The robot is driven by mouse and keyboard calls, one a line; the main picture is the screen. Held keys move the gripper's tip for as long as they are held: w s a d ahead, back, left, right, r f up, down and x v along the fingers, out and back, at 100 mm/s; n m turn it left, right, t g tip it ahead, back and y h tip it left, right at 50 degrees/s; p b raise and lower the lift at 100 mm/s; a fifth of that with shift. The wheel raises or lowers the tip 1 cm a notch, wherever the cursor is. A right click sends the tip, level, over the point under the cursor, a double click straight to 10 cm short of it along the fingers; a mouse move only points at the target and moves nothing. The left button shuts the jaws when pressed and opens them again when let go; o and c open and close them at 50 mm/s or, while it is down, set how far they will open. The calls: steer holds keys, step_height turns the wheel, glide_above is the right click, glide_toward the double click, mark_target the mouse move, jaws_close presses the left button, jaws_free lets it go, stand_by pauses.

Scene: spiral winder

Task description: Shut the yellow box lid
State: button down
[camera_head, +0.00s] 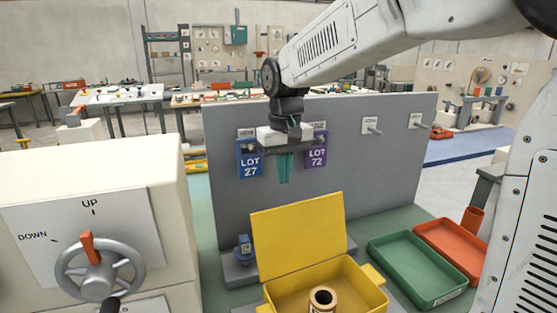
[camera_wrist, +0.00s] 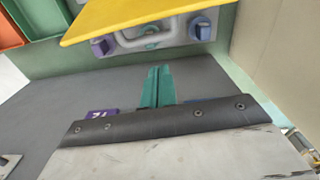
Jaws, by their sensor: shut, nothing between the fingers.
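The yellow box (camera_head: 335,286) stands open on the bench in the head view. Its yellow lid (camera_head: 298,235) is raised, leaning back toward the grey panel. The underside of a yellow plate, likely the lid, crosses the top of the wrist view (camera_wrist: 150,15). A small ring-shaped spool (camera_head: 323,298) sits inside the box. My gripper (camera_head: 285,180) points down behind and above the lid, in front of the panel. Its teal fingers (camera_wrist: 157,88) are together with nothing between them. It is apart from the lid in the head view.
The grey panel (camera_head: 385,180) carries a blue LOT 27 tag (camera_head: 250,159) and a purple LOT 72 tag (camera_head: 317,151). A green tray (camera_head: 375,244) and an orange tray (camera_head: 425,227) lie right of the box. A machine with a handwheel (camera_head: 62,273) stands left.

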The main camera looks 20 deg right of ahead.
steer(key=shift+s+d+f, duration=0.15)
steer(key=shift+s+f, duration=0.7)
steer(key=shift+s, duration=0.1)
steer(key=shift+s+d+f, duration=0.1)
steer(key=shift+s+f, duration=0.7)
steer(key=shift+s, duration=0.15)
